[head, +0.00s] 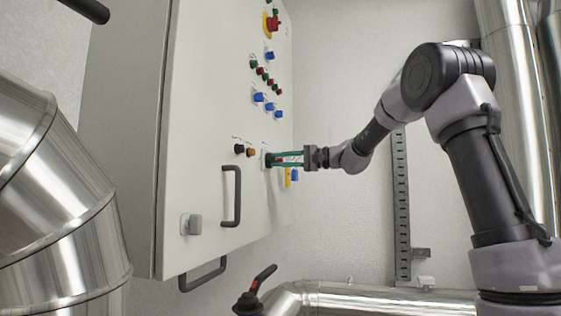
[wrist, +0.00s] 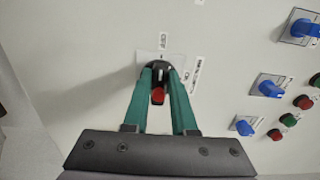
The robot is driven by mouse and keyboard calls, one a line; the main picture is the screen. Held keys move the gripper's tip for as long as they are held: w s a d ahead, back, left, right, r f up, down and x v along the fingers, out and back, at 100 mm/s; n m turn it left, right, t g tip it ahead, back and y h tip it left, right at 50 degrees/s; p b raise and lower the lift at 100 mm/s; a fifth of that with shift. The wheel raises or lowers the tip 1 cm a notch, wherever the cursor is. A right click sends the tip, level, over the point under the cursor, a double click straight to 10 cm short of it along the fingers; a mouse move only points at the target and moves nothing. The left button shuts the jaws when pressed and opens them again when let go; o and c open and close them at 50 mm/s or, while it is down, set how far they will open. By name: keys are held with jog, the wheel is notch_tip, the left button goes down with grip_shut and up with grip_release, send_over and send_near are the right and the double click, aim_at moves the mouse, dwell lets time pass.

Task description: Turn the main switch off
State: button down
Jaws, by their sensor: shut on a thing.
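The main switch (wrist: 158,94) is a black rotary knob with a red part, on a white plate on the cabinet front. In the wrist view, labels beside it read OFF above and ON to the right. My gripper (wrist: 160,72) has its two green fingers shut on the switch, one on each side of the knob. In the head view my gripper (head: 276,160) reaches the cabinet from the right, with the fingertips at the panel. The fingers hide much of the knob, so its exact angle is hard to tell.
The cabinet (head: 200,110) carries a red-and-yellow emergency stop (head: 272,22), blue rotary switches (head: 258,97) and small red and green buttons above. A black and an amber button (head: 251,152) sit left of the switch. A dark door handle (head: 237,197) juts out below left. Silver pipes (head: 50,190) stand at the left.

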jog(key=shift+f, duration=0.1)
jog(key=c, duration=0.7)
grip_release()
jog(key=v, duration=1)
jog(key=shift+s+d, duration=0.15)
jog(key=shift+d, duration=0.25)
